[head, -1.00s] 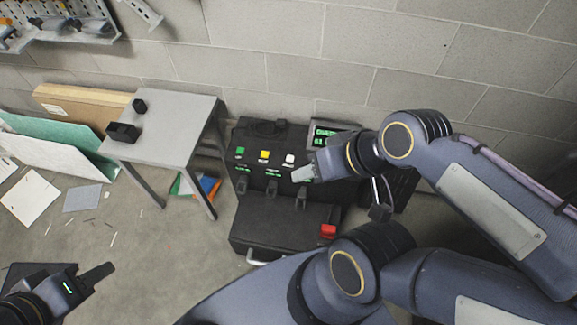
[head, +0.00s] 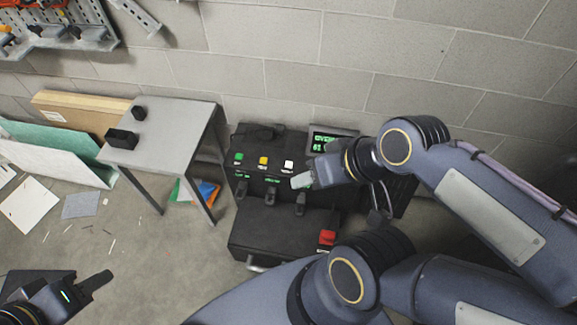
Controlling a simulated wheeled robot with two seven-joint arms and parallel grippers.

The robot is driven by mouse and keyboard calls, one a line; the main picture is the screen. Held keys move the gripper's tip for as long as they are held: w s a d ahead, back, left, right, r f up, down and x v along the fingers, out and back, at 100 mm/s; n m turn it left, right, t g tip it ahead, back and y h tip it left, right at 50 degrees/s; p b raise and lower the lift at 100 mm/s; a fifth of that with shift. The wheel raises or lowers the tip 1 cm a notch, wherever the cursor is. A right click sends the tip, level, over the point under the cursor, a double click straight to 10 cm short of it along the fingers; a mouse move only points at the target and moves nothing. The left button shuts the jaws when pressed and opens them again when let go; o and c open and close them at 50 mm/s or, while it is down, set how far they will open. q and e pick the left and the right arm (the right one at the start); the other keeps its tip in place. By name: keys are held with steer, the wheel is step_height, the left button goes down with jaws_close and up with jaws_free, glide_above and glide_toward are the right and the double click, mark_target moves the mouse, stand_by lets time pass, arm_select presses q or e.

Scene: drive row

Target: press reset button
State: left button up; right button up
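A black control console (head: 285,225) stands on the floor against the wall. Its sloped panel has a green button (head: 238,157), a yellow button (head: 263,161) and a white button (head: 289,164); their small labels are unreadable, so I cannot tell which is reset. A red part (head: 327,237) sits at the lower right of the console. My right gripper (head: 302,181) is over the panel, just below and right of the white button; whether it touches the panel is unclear. My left gripper (head: 95,284) is at the lower left, away from the console. Both finger gaps are hard to see.
A lit green display (head: 325,143) is partly behind my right wrist. Several dark levers (head: 271,195) stand below the buttons. A grey table (head: 172,128) with two black blocks is left of the console. Boards lean on the wall; scraps lie on the floor.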

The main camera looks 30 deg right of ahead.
jaws_close()
stand_by(0.4)
stand_by(1.4)
